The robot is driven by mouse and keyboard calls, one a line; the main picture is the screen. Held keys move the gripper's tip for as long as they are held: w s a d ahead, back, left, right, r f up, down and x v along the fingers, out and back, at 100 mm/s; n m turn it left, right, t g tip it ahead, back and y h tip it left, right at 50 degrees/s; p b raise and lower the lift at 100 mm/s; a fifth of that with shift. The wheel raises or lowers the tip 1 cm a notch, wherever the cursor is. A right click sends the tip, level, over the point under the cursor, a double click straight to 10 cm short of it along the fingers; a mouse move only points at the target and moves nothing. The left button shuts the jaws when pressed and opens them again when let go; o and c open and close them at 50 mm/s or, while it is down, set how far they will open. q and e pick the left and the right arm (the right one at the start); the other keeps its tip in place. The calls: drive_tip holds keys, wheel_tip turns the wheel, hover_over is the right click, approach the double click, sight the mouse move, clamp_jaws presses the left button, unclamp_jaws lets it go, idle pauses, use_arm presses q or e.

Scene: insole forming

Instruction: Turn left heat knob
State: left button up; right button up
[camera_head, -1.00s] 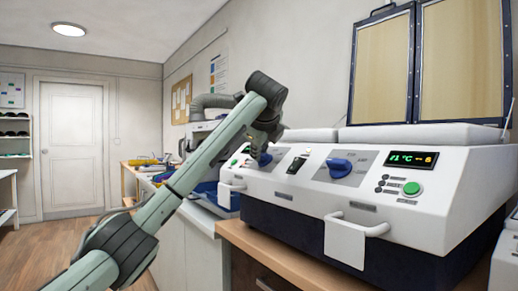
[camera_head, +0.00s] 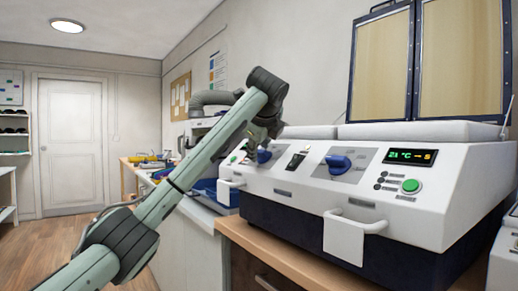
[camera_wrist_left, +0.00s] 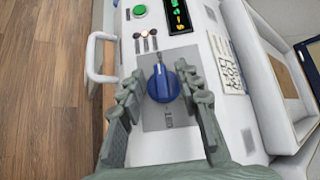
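The left heat knob is a round blue knob (camera_head: 264,156) on the grey dial plate at the left of the white machine's sloped front panel. In the left wrist view the blue knob (camera_wrist_left: 162,84) sits on its grey plate between my finger tips. My left gripper (camera_wrist_left: 161,78) points at the panel with one finger on either side of the knob. A narrow gap shows at the left finger; contact at the right finger is unclear. In the head view my left gripper (camera_head: 262,143) is partly hidden by its own arm. My right gripper is not in view.
A second blue knob (camera_head: 338,164), a small display (camera_head: 410,157) and a green button (camera_head: 411,186) are farther right on the panel. White handles (camera_head: 355,222) stick out below. In the wrist view a handle (camera_wrist_left: 97,58) stands left of the fingers.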

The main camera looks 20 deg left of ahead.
use_arm(q)
drive_tip(key=v, duration=1.2)
